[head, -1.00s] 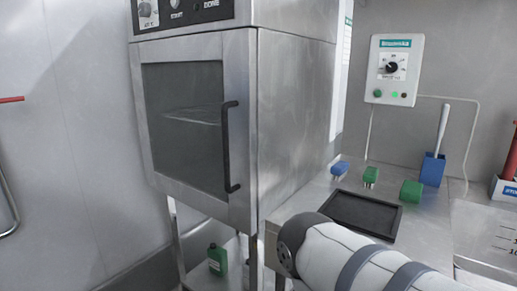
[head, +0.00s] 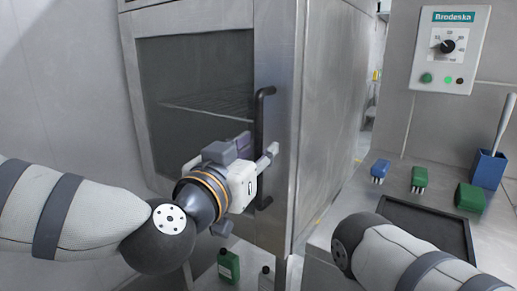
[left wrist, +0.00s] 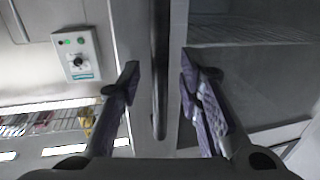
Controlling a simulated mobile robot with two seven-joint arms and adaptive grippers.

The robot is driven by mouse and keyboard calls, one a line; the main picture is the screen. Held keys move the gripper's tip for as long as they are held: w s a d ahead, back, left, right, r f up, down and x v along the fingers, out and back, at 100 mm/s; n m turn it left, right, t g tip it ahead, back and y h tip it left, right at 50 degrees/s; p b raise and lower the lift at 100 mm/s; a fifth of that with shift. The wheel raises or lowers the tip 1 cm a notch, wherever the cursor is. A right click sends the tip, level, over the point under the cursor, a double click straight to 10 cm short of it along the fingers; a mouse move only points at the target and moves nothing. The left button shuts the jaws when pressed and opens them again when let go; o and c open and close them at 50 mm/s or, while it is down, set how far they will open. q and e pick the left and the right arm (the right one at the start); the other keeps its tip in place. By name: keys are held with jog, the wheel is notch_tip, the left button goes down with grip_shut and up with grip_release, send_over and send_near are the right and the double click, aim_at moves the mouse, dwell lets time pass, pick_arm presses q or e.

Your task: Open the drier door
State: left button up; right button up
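The drier (head: 325,110) is a steel cabinet, and its door (head: 195,85) with a dark glass window is closed. A black vertical bar handle (head: 259,125) is on the door's right side. My left gripper (head: 268,160) is at the lower part of the handle. In the left wrist view, my left gripper (left wrist: 158,72) is open, with the handle (left wrist: 160,105) running between its two spread fingers. Neither finger visibly touches the bar. My right arm shows at the lower right, but its gripper is out of view.
To the right, a steel counter carries a black tray (head: 427,222), blue and green brushes, and a blue holder (head: 488,169). A control box (head: 449,50) is on the wall. A green bottle (head: 228,266) stands below the drier.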

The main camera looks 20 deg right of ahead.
pick_arm(q)
jog(key=shift+x, duration=0.8)
jog(key=shift+c, duration=0.4)
grip_shut()
